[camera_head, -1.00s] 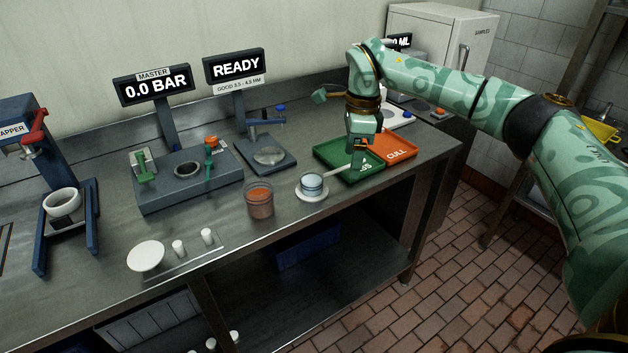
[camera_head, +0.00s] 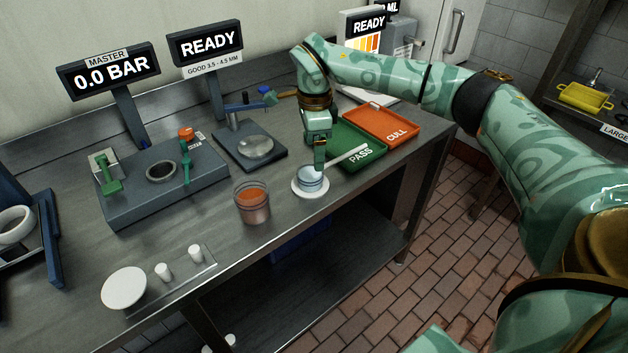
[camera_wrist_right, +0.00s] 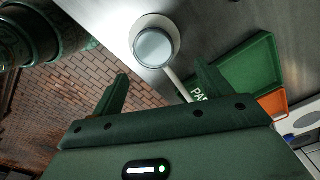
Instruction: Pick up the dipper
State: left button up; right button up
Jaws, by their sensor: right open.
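The dipper (camera_head: 312,178) has a round steel cup and a pale handle (camera_head: 347,156). It rests on a white saucer (camera_head: 298,189) near the table's front edge, its handle slanting up to the right over the green PASS tray's edge. In the right wrist view the dipper cup (camera_wrist_right: 154,47) lies beyond the fingertips, and its handle (camera_wrist_right: 178,84) runs down between the two fingers. My right gripper (camera_head: 319,165) points down just behind the cup; in its wrist view the gripper (camera_wrist_right: 162,75) is open and empty. My left gripper is not in view.
A tub of orange-brown contents (camera_head: 252,203) stands left of the saucer. The green PASS tray (camera_head: 375,161) and orange CULL tray (camera_head: 385,118) lie to the right. A grey-blue plate fixture (camera_head: 275,160) is behind.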

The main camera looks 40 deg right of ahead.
aim_at(312, 173)
notch_tip(312, 173, down, 3)
jog(key=shift+a+r, duration=0.1)
jog(key=shift+r, duration=0.05)
jog(key=f, duration=0.1)
jog(key=f+b, duration=0.2)
jog(key=f, duration=0.1)
jog(key=shift+s+a, duration=0.2)
jog(key=shift+a, duration=0.15)
jog(key=shift+f, duration=0.35)
jog(key=shift+r, duration=0.1)
jog(key=shift+c, duration=0.3)
jog(key=c, duration=1.1)
